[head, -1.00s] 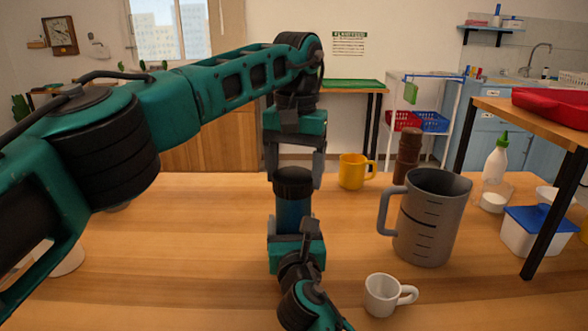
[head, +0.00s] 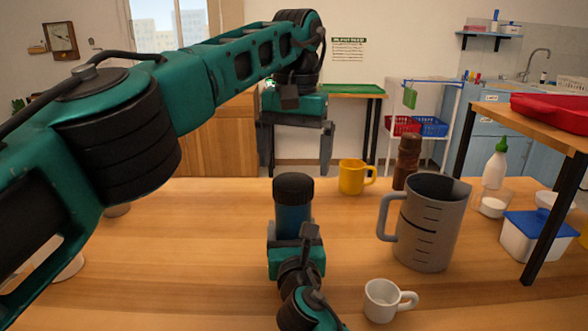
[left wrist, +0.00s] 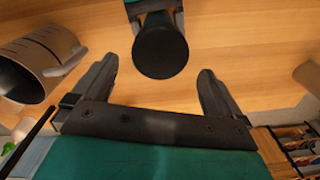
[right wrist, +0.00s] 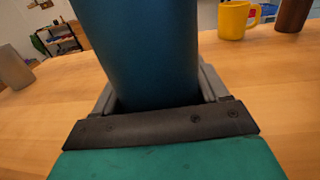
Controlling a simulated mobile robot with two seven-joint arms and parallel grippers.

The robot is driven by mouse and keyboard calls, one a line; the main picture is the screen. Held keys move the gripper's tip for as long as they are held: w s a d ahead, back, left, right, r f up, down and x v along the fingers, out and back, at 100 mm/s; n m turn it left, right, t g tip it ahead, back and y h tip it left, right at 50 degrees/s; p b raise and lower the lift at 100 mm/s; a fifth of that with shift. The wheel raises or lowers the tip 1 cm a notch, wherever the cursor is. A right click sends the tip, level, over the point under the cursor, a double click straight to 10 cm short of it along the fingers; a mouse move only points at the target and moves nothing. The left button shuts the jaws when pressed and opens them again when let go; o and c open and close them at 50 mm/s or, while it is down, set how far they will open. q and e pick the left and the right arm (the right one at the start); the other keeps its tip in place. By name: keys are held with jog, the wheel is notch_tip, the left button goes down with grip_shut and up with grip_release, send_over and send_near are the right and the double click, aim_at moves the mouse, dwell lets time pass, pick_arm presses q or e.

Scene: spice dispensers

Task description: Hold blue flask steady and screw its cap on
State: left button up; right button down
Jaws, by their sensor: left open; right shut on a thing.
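The blue flask (head: 291,218) stands upright on the wooden table, with its black cap (head: 293,188) sitting on its top. My right gripper (head: 296,245) is shut around the flask's body; in the right wrist view the blue body (right wrist: 140,50) rises between its fingers. My left gripper (head: 295,165) is open and empty, above and apart from the cap. In the left wrist view the round black cap (left wrist: 160,46) shows beyond the open fingers. Whether the cap is fully tight cannot be told.
A grey measuring jug (head: 428,225) stands right of the flask, with a white cup (head: 382,300) in front. A yellow mug (head: 352,177) and a brown pepper mill (head: 407,160) are behind. The table left of the flask is mostly clear.

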pick_arm(q)
jog(key=shift+r, duration=0.3)
jog(key=shift+c, duration=0.3)
